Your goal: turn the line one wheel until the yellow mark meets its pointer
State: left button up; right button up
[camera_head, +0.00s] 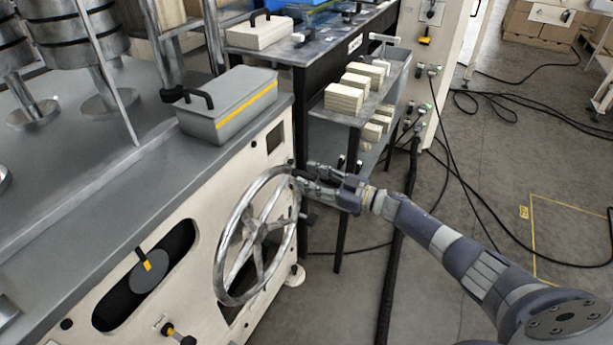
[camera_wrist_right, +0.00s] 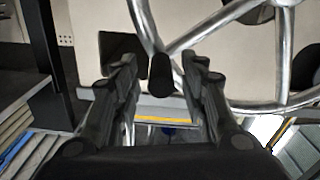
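The spoked metal hand wheel (camera_head: 226,257) stands on the front of the cream machine panel. My right gripper (camera_head: 299,175) is at the wheel's upper right rim. In the right wrist view, my right gripper (camera_wrist_right: 160,70) is open, with a dark knob (camera_wrist_right: 161,76) between its fingers and gaps visible on both sides. The wheel (camera_wrist_right: 143,22) curves just beyond it. My left gripper is out of view.
A grey box with a yellow stripe (camera_head: 228,104) sits on the machine top above the wheel. A shelf rack with cream blocks (camera_head: 343,98) stands behind my right gripper. Black cables (camera_head: 480,205) lie on the floor at right.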

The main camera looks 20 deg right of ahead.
jog(key=v, duration=1)
jog(key=shift+d, duration=0.1)
jog(key=s+f+m+g+h+p, duration=0.1)
jog(key=s+f+m+h, duration=0.3)
jog(key=f, duration=0.6)
jog(key=s+f+g+h, duration=0.1)
jog(key=s+f+h, duration=0.2)
jog(key=s+f, duration=0.55)
jog(key=s+f+m+g+h+p, duration=0.1)
jog(key=s+f+m+h, duration=0.15)
jog(key=f, duration=1.05)
jog(key=s+a+f+g, duration=0.3)
jog(key=s+a+f, duration=0.1)
jog(key=s, duration=0.8)
jog(key=s+a+f+g+h, duration=0.1)
jog(key=s+a+f+g, duration=0.2)
jog(key=s, duration=0.9)
jog(key=s+a+f+g, duration=0.4)
jog(key=s+a+f, duration=0.2)
jog(key=s+f, duration=0.3)
jog(key=s+p, duration=0.1)
jog(key=s, duration=0.2)
jog(key=shift+m, duration=0.35)
